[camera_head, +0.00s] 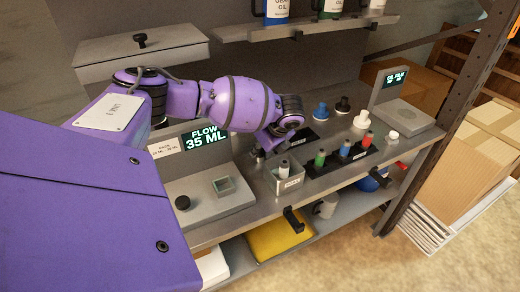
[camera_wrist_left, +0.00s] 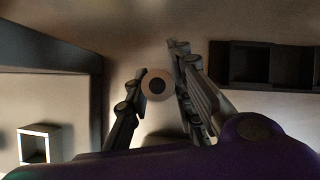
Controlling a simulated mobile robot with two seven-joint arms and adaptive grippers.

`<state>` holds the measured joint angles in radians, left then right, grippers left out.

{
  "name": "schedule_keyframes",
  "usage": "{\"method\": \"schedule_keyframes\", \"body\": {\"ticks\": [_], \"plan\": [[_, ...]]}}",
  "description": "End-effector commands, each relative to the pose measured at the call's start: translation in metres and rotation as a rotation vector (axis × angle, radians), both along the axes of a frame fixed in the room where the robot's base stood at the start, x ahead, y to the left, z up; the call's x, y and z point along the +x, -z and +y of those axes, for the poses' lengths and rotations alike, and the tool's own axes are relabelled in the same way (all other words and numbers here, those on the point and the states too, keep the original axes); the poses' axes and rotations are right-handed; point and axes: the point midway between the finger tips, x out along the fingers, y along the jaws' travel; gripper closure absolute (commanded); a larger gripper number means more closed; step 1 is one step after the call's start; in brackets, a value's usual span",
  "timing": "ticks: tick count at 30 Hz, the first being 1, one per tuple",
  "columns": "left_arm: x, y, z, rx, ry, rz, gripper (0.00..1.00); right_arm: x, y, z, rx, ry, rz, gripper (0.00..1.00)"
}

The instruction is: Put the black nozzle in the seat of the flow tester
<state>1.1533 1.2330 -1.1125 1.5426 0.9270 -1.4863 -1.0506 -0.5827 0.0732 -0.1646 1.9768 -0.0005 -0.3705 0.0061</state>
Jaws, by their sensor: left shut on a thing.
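The flow tester (camera_head: 243,196) stands at the left of the bench, with a display reading FLOW 35 ML. A small black round piece (camera_head: 182,203) is on its left part; I cannot tell if it is the seat or a nozzle in it. A black flanged piece, nozzle-like (camera_head: 343,104), stands at the back of the bench. My left gripper (camera_head: 260,151) is low over the bench, right of the tester. In the wrist view, its fingers (camera_wrist_left: 157,92) are around a pale ring-shaped thing with a dark centre (camera_wrist_left: 157,75). The head view hides most of it. My right gripper is not visible.
A square clear cup (camera_head: 223,185) is on the tester. A metal bin (camera_head: 290,184) holding a bottle (camera_head: 283,168) and a rack of coloured bottles (camera_head: 343,160) are to the right. Blue (camera_head: 321,111) and white (camera_head: 361,119) flanged pieces stand behind. An oil film tester (camera_head: 402,117) is at far right.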

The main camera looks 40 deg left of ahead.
Motion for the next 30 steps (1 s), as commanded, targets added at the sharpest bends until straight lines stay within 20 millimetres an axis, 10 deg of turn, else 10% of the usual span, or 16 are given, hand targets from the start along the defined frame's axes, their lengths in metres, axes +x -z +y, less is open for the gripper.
{"method": "schedule_keyframes", "body": {"ticks": [7,8,12,23,30], "plan": [[0.0,0.001,0.0,0.0,0.0,-0.001,1.0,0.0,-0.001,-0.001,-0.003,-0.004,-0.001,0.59],[0.0,0.001,0.0,0.0,0.0,-0.001,0.77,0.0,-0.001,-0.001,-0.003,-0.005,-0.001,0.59],[0.0,0.001,0.0,0.0,0.0,-0.001,0.59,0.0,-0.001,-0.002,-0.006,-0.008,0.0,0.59],[0.0,-0.003,0.0,0.0,0.0,-0.002,0.59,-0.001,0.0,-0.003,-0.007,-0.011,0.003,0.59],[-0.002,-0.038,-0.02,-0.002,0.003,-0.007,0.59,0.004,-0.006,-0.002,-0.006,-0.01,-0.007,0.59]]}}
